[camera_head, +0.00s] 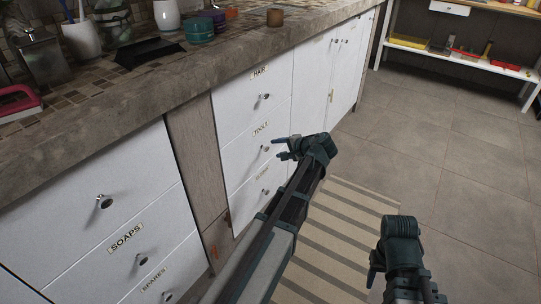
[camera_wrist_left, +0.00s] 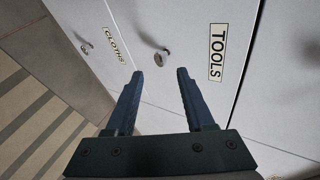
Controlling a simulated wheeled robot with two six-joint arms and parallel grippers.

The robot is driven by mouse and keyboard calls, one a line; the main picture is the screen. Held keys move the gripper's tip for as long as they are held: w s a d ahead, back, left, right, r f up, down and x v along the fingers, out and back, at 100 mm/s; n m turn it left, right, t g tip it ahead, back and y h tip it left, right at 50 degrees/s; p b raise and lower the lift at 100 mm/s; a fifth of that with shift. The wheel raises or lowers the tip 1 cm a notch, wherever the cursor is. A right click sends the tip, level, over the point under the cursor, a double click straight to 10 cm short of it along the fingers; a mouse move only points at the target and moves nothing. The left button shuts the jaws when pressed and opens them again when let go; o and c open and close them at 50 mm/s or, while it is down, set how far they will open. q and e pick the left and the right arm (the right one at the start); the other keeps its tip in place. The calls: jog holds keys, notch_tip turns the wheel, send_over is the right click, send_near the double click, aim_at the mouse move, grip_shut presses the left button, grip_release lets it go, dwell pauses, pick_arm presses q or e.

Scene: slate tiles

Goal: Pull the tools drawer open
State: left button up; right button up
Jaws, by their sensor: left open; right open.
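The white tools drawer (camera_head: 240,158) is shut, in the middle of a stack of drawers under the counter, with its TOOLS label (camera_head: 261,130) above a small round metal knob (camera_head: 265,148). In the left wrist view the tools knob (camera_wrist_left: 161,58) shows just beyond and between the fingertips, with the TOOLS label (camera_wrist_left: 217,52) to its right. My left gripper (camera_head: 280,148) is open and empty in front of this knob, its two fingers (camera_wrist_left: 158,68) apart. My right gripper (camera_head: 373,272) is open at the lower right, over the floor, away from the drawers.
The hair drawer (camera_head: 280,90) is above and the cloths drawer (camera_wrist_left: 98,22) below, both shut. Soaps (camera_head: 90,220) and spares drawers stand at left. The stone counter (camera_head: 235,58) holds cups and jars. A striped rug (camera_head: 345,215) lies on open tiled floor; a shelf stands at the back right.

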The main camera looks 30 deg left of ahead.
aim_at(268, 149)
pick_arm(q)
jog(key=b+x, duration=0.2)
jog(key=x, duration=0.4)
jog(key=shift+d, duration=0.1)
grip_shut()
dwell(1.3)
